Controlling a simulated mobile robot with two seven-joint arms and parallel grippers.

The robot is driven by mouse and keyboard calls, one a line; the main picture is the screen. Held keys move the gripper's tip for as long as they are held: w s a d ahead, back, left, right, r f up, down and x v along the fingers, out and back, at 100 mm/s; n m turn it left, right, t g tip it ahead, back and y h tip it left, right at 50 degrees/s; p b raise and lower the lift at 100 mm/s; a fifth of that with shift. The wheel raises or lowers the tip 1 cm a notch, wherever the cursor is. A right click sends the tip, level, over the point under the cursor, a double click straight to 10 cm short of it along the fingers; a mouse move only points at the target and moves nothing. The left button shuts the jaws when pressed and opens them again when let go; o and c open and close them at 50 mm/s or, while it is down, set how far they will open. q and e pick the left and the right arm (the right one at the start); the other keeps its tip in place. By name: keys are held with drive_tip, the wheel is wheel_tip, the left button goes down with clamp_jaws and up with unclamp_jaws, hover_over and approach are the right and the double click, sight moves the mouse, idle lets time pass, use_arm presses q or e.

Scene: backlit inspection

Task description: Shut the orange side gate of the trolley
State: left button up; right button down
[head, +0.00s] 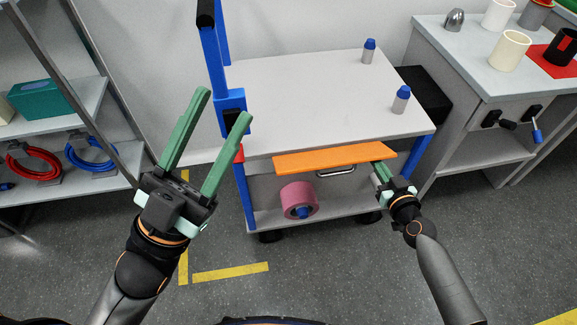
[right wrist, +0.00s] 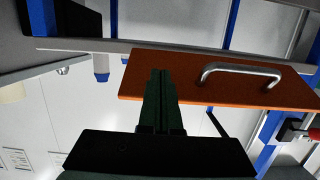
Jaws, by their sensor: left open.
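The orange side gate (head: 335,156) is at the near side of the trolley (head: 290,92), just below its grey top. Its metal handle (head: 337,171) shows under the panel in the head view and across its face in the right wrist view (right wrist: 240,76). I cannot tell its exact angle. My right gripper (head: 381,170) is at the gate's right end. In the right wrist view its green fingers (right wrist: 161,80) are together and overlap the gate's face (right wrist: 200,92); contact is unclear. My left gripper (head: 225,105) is open and empty, left of the trolley near its blue post.
Two blue-capped bottles (head: 401,100) stand on the trolley top. A pink roll (head: 299,199) lies on its lower shelf. A bench (head: 460,70) with cups stands at right. A shelf rack (head: 75,110) with coiled cables is at left. The floor in front is clear.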

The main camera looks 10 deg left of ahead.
drive_tip(key=s+d+f, duration=0.2)
drive_tip(key=s+d, duration=0.1)
drive_tip(key=s, duration=0.6)
drive_tip(key=shift+s+d, duration=0.2)
drive_tip(key=shift+s, duration=0.05)
drive_tip(key=shift+s+f, duration=0.1)
idle(0.6)
